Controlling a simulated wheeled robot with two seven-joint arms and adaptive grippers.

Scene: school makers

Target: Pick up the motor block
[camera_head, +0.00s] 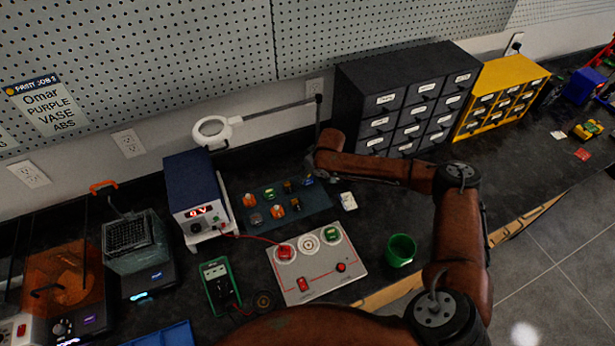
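My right arm comes in from the bottom and bends over to the left. Its gripper (312,172) is low over the back right corner of a dark blue-green mat (315,204), close to a small blue block (308,182). The fingers are small and dark, so I cannot tell whether they are open or touching it. Several other small blocks lie on the mat, including a green one (270,194), orange ones (278,211) and a dark one (287,186). I cannot tell which is the motor block. My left gripper is not in view.
A grey panel (325,276) with red and green blocks lies in front of the mat. A green cup (401,249) stands to its right, a power supply (193,197) to the mat's left. A magnifier lamp (213,131) and black drawers (405,98) are behind.

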